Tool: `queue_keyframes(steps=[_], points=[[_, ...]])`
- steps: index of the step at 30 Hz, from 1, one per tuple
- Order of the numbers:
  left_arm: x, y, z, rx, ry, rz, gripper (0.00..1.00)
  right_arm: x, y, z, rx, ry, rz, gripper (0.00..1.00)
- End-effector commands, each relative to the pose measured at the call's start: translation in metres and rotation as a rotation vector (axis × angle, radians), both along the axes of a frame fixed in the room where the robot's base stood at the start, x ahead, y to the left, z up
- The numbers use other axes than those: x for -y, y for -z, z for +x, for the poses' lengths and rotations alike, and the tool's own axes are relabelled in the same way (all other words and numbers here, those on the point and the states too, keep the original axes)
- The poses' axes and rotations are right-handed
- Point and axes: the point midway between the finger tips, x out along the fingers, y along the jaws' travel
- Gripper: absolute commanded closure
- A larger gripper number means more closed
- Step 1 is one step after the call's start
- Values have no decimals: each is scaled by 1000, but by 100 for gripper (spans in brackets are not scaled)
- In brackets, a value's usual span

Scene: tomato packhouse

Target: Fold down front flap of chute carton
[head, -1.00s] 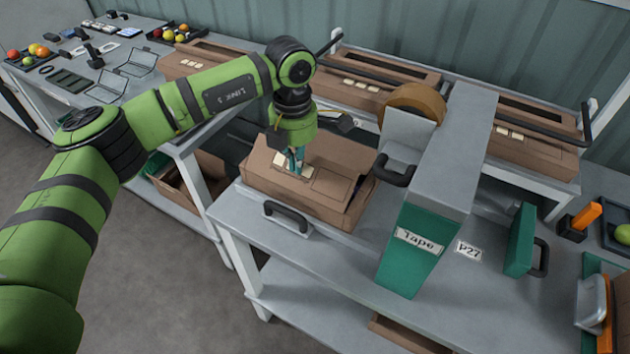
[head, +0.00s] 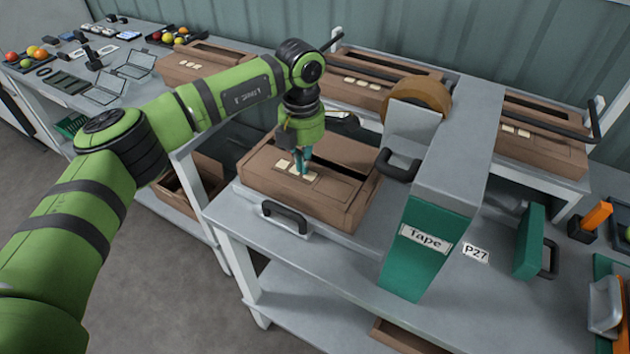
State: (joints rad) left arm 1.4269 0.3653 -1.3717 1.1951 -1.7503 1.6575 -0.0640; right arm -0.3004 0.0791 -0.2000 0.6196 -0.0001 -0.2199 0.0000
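The open-slotted brown chute carton (head: 336,207) sits on the grey bench behind a black handle, left of the tape machine. Its near top panel, the front flap (head: 335,190), lies about flat across the near part of the top, with pale labels on it. A dark gap shows along the top behind the flap. My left gripper (head: 302,168) points down over the flap, its teal fingertips close together at the labels. They look shut with nothing between them; whether they touch the flap is hard to tell. My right gripper is out of view.
The tape machine (head: 425,225) with its brown roll (head: 420,95) stands close right of the carton. The black handle (head: 285,215) is in front. More cartons (head: 205,66) stand behind on the rear bench. A green block with a handle (head: 529,242) is at right.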

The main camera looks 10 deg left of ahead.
Motion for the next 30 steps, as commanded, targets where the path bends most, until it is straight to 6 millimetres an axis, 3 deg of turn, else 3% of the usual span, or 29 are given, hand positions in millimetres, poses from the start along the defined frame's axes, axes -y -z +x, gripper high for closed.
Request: queue_keyframes(steps=[8, 30], points=[[0, -6, 0, 1, 0, 0, 100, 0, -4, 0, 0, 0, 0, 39], [0, -78, 0, 1, -1, -1, 100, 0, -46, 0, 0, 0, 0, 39]])
